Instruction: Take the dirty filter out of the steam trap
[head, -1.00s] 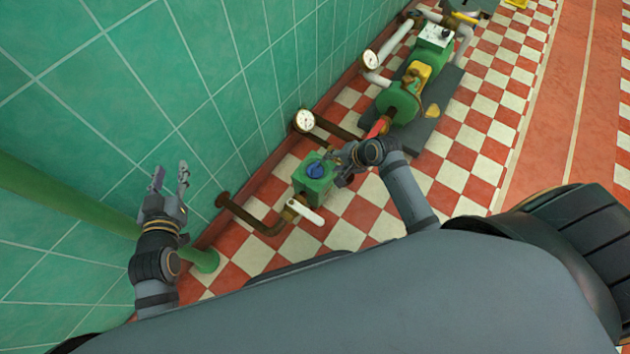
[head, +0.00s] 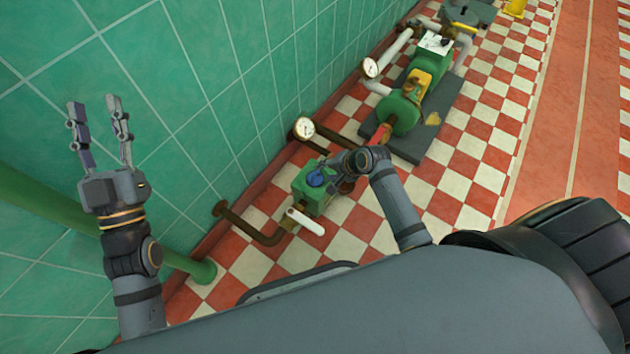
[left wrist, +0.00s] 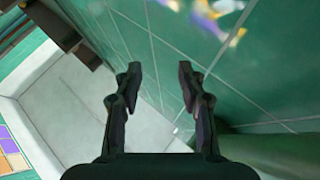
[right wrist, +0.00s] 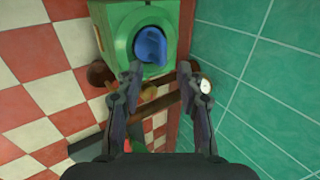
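The steam trap (head: 311,187) is a green box on a brown pipe low by the wall, with a blue piece (head: 319,177) in its top. In the right wrist view the trap (right wrist: 118,18) shows a round opening with the blue piece (right wrist: 150,46) inside it. I cannot tell whether the blue piece is the filter or a cap. My right gripper (right wrist: 159,72) is open and empty, its fingertips just short of the trap. My left gripper (head: 93,105) is open and empty, raised before the green wall; its open fingers also show in the left wrist view (left wrist: 161,75).
A white-handled lever (head: 305,221) sticks out beside the trap. A gauge (head: 304,128) stands on the pipe behind it. A green pump (head: 405,107) stands further along. A green pole (head: 203,270) is near my left arm. Checkered floor lies free to the right.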

